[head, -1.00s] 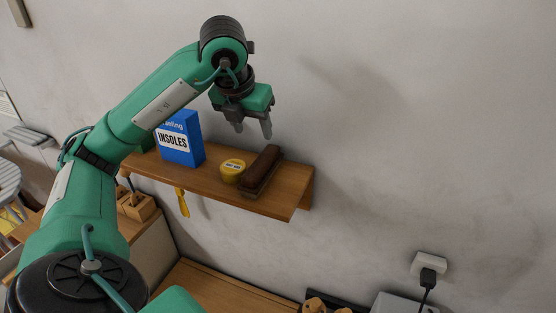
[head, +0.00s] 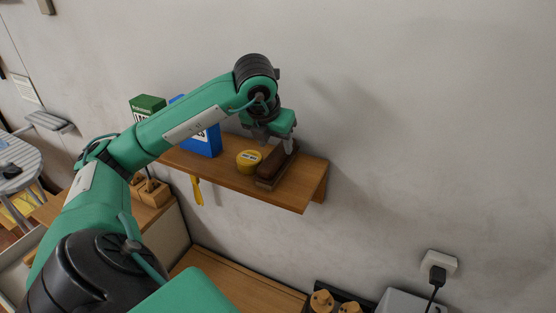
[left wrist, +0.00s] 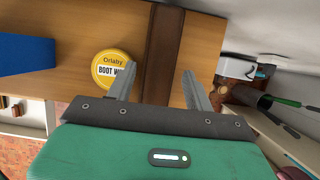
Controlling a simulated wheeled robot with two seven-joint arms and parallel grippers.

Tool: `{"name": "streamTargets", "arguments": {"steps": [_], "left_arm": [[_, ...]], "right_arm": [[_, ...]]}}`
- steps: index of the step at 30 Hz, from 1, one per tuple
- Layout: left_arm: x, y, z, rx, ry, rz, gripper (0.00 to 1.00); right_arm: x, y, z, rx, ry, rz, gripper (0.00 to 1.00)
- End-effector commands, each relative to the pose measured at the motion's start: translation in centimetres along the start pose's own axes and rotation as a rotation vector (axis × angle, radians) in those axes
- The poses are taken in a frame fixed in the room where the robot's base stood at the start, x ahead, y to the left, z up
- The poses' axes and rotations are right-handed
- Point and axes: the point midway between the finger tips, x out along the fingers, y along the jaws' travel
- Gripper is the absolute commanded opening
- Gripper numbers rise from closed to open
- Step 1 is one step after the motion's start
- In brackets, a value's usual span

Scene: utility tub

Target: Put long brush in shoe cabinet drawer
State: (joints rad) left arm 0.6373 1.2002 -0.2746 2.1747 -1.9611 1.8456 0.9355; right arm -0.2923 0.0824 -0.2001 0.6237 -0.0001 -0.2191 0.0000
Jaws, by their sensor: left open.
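The long brush (head: 272,168), dark brown with a lighter edge, lies on the wooden wall shelf (head: 232,178) near its right end. My left gripper (head: 275,143) is open above the brush, pointing down. In the left wrist view the brush (left wrist: 163,45) runs up the picture between the two fingertips (left wrist: 159,75); its near end is hidden behind the gripper. I cannot tell whether the fingers touch it. The shoe cabinet drawer is not clearly identifiable. My right gripper is not in view.
A yellow boot wax tin (head: 248,161) sits just left of the brush. A blue insoles box (head: 208,142) and a green box (head: 147,105) stand farther left. A yellow item (head: 197,190) hangs under the shelf. A wooden surface (head: 235,282) lies below.

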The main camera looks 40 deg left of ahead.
Motion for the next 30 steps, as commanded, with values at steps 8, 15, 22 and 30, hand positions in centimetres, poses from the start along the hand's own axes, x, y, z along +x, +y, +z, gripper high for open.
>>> {"name": "streamTargets", "arguments": {"steps": [8,15,22,30], "left_arm": [[1.8,-0.1,-0.2,0.000,0.006,0.001,0.53],[4.3,-0.2,-0.2,-0.001,0.004,0.000,0.53],[5.2,-0.2,-0.3,0.000,0.001,0.000,0.53],[5.1,-0.2,-0.3,0.000,0.000,0.000,0.27]], "right_arm": [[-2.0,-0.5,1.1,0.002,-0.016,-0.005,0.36],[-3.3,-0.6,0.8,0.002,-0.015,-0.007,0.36],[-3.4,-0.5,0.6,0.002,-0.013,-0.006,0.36],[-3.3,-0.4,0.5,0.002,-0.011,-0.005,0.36]]}}
